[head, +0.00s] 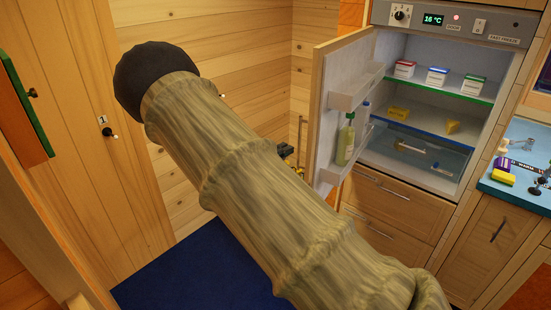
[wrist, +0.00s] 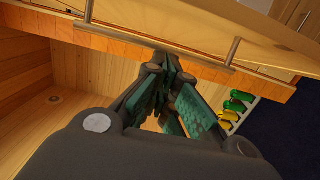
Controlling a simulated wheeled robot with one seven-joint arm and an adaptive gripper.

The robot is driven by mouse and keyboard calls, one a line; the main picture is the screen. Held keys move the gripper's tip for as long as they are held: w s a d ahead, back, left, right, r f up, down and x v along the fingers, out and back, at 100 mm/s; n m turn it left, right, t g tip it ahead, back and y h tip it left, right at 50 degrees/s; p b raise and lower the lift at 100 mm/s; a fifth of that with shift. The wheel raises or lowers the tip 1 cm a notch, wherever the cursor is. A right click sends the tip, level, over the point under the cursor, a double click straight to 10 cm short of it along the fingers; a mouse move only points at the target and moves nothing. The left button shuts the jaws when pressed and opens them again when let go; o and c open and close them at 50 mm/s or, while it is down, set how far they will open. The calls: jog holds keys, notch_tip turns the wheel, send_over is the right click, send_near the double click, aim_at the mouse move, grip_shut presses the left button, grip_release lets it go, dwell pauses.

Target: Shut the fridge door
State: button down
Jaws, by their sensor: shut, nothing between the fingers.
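The fridge (head: 475,120) stands open at the right of the head view, with its interior in plain sight. Its wood-faced door (head: 316,110) is swung out to the left, and its white inner side carries shelves with a bottle (head: 345,142). A thin bar handle (head: 300,132) shows on the door's outer side. My gripper is mostly hidden behind my arm in the head view. In the wrist view my gripper (wrist: 168,68) is shut and empty, its fingertips close to an orange-edged wooden panel (wrist: 205,70). I cannot tell whether they touch it.
Boxes and yellow wedges sit on the fridge shelves. Wooden drawers (head: 395,195) are below, and a blue-topped counter (head: 525,195) is at the right. A blue mat (head: 200,270) covers the floor beside the wood wall. Green and yellow items (wrist: 232,108) show in the wrist view.

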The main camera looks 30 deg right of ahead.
jog(key=shift+s+d, duration=1.4)
jog(key=shift+s, duration=0.2)
